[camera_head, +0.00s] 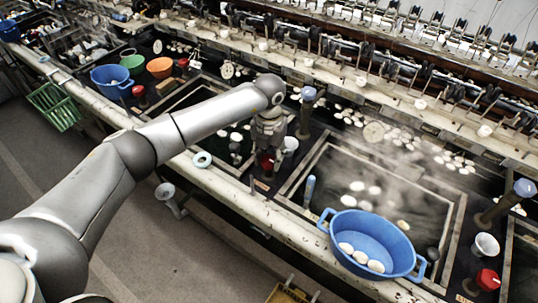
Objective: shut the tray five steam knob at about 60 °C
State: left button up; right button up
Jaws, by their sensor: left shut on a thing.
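My left gripper (268,148) reaches down at the front edge of the basins, between two trays. It is shut on a red steam knob (266,161), which shows only in part below its fingers. Steam rises from the tray water (405,190) to the right, where white cocoons float. I cannot read any tray number. My right gripper is not in view.
A blue basin (372,229) with cocoons sits over the near edge of the right tray. Another red knob (488,280) is at lower right. A white cup (290,145) and grey-topped post (308,94) stand close to the gripper.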

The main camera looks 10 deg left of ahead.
aim_at(270, 158)
pick_arm(q)
jog(key=shift+f+m+b, duration=0.15)
jog(key=shift+m+b, duration=0.55)
jog(key=shift+b, duration=0.2)
jog(key=m+b, duration=0.3)
jog(key=shift+b, duration=0.3)
jog(key=shift+d+m+b, duration=0.1)
jog(key=shift+m+b, duration=1)
jog(key=shift+m, duration=0.1)
jog(key=shift+m+b, duration=0.85)
jog(key=shift+m, duration=0.25)
jog(key=shift+r, duration=0.2)
jog(key=o, duration=1)
jog(key=shift+s, duration=0.1)
notch_tip(270, 158, up, 12)
